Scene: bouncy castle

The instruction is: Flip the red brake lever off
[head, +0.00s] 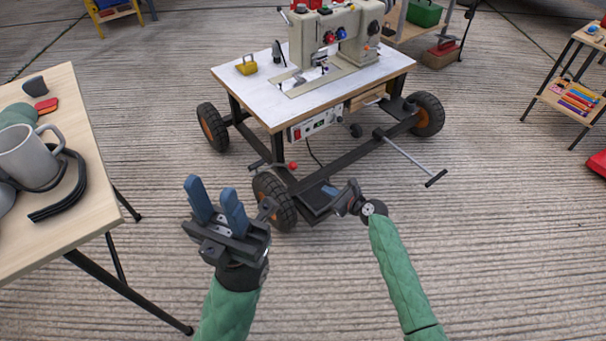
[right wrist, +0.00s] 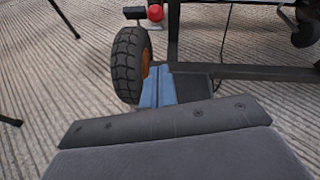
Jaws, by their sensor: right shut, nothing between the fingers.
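The red-knobbed brake lever (head: 293,165) sits low on the near side of the wheeled sewing table, just above the near wheel (head: 274,203). Its red knob also shows at the top of the right wrist view (right wrist: 155,12), beside a black end piece. My left gripper (head: 212,187) is open and empty, pointing up in front of and left of the near wheel. My right gripper (head: 330,192) is shut and empty, to the right of the near wheel and lower than the knob. Its blue fingers lie together in the right wrist view (right wrist: 158,88), apart from the knob.
The table (head: 240,75) carries a sewing machine (head: 335,40) and a yellow object. A T-shaped bar (head: 415,162) sticks out at its right. A wooden table (head: 60,215) with a grey mug (head: 28,157) stands at the left.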

